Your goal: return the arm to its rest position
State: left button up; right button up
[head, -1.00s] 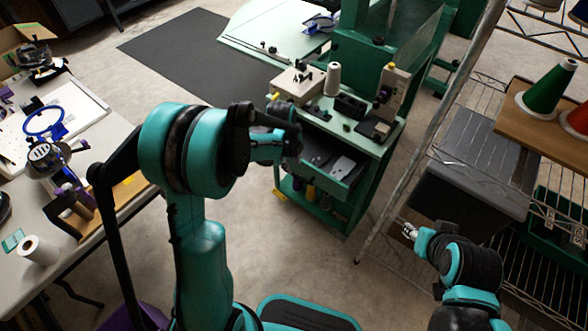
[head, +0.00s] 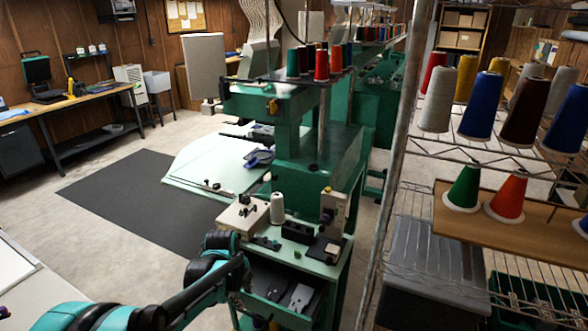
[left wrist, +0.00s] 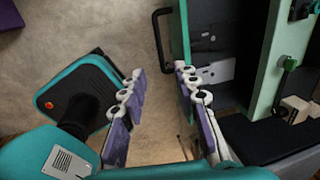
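My left arm comes in from the lower left in the head view, bent near the front of a green machine cart (head: 318,268). Its hand end is dark and partly hidden there, so the fingers are hard to make out. In the left wrist view my left gripper (left wrist: 160,75) has its two purple-and-white fingers apart, with only bare floor showing between them. The gripper is empty. The cart's open drawer (left wrist: 212,66) is close beside the right finger in that view. My right arm and gripper are not in view.
A wire shelf with thread cones, including a green cone (head: 464,189) and a red cone (head: 508,199), stands at the right behind a metal post (head: 399,130). A dark mat (head: 140,198) lies on open floor. A pale table (head: 16,268) edges in at lower left.

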pick_arm(q)
jog(key=s+d+r+n+t, duration=0.1)
jog(key=s+r+n, duration=0.3)
jog(key=s+n, duration=0.5)
jog(key=s+d+r+n+t, duration=0.1)
jog(key=s+r+n+t, duration=0.3)
jog(key=s+n, duration=0.6)
jog(key=shift+s+r+n+y, duration=0.25)
jog(key=shift+r+n, duration=0.35)
jog(key=shift+n, duration=0.6)
